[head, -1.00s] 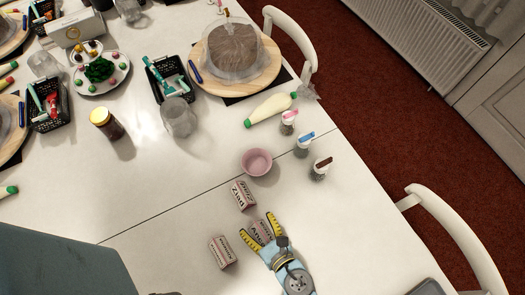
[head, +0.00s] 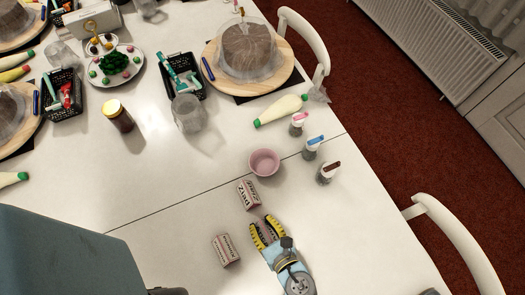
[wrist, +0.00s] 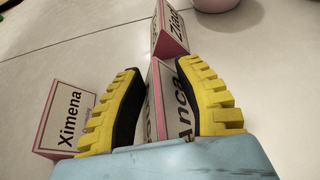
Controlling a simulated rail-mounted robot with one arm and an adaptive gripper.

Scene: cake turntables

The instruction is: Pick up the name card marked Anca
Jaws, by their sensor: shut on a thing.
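The name card marked Anca (wrist: 160,100) stands between the two yellow-and-black fingers of my gripper (head: 262,224) in the wrist view. Its lettering shows sideways, with the lower part hidden by the gripper body. My gripper is shut on this card, low over the white table. In the head view the fingers mostly cover the card. A card marked Ximena (head: 226,250) stands left of my gripper and also shows in the wrist view (wrist: 66,118).
A pink bowl (head: 264,162) stands beyond the Ziad card. Several small shaker jars (head: 327,173) stand to its right. A glass jar (head: 187,113), a black basket (head: 188,90) and a covered cake (head: 248,50) are farther back. The table left of the cards is clear.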

